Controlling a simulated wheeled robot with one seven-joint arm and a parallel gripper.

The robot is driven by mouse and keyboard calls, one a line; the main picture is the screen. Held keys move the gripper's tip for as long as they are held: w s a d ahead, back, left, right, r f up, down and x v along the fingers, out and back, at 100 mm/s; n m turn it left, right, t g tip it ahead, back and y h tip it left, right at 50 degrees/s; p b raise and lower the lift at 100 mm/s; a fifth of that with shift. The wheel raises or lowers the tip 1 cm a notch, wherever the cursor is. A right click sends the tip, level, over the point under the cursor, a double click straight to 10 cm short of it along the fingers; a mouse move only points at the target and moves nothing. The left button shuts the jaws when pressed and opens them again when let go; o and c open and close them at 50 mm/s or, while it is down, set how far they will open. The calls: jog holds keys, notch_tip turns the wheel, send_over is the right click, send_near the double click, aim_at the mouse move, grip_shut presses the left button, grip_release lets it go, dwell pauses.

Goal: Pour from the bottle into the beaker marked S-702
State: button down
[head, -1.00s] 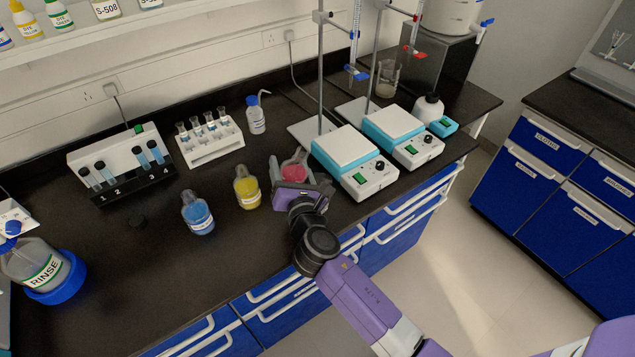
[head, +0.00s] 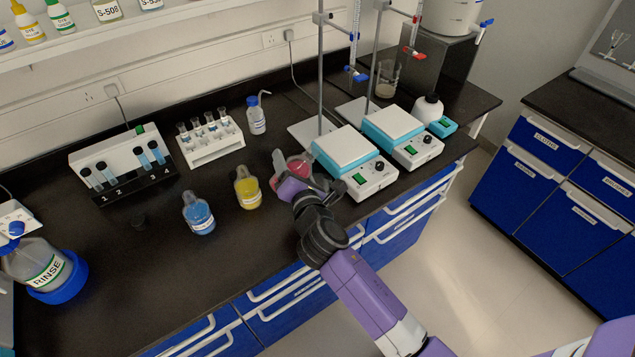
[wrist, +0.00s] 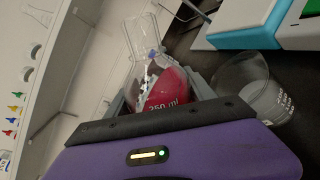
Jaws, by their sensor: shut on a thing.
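My gripper (wrist: 177,100) is shut on a clear glass bottle (wrist: 168,88) with red liquid, marked 250 ml. In the head view the bottle (head: 296,167) is above the bench front, left of the hotplates, with its neck leaning up and left. The liquid sits in its wide lower part; no stream shows. A clear beaker (wrist: 264,92) with small printed text stands beside the gripper at the right of the wrist view, apart from the bottle's mouth. I cannot read whether it says S-702. In the head view my gripper (head: 297,178) largely hides that area.
A yellow bottle (head: 248,188) and a blue bottle (head: 198,213) stand to the left. Two hotplates (head: 357,165) (head: 404,136) with stands are close on the right. A vial rack (head: 211,141) is behind. Another beaker (head: 388,78) stands at the back.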

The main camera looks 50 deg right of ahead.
jog(key=shift+w+a+m+y+b, duration=0.15)
jog(key=shift+a+m+y+b, duration=0.25)
jog(key=shift+m, duration=0.3)
dwell(1.9)
jog(key=shift+w+a+f+m+y+b, duration=0.15)
jog(key=shift+f+m+b, duration=0.15)
jog(key=shift+m+b, duration=0.4)
jog(key=shift+w+a+f+m+y+b, duration=0.15)
jog(key=shift+f+m+b, duration=0.1)
jog(key=shift+m+b, duration=0.45)
dwell(3.6)
jog(key=shift+s+f, duration=0.1)
jog(key=shift+f, duration=0.05)
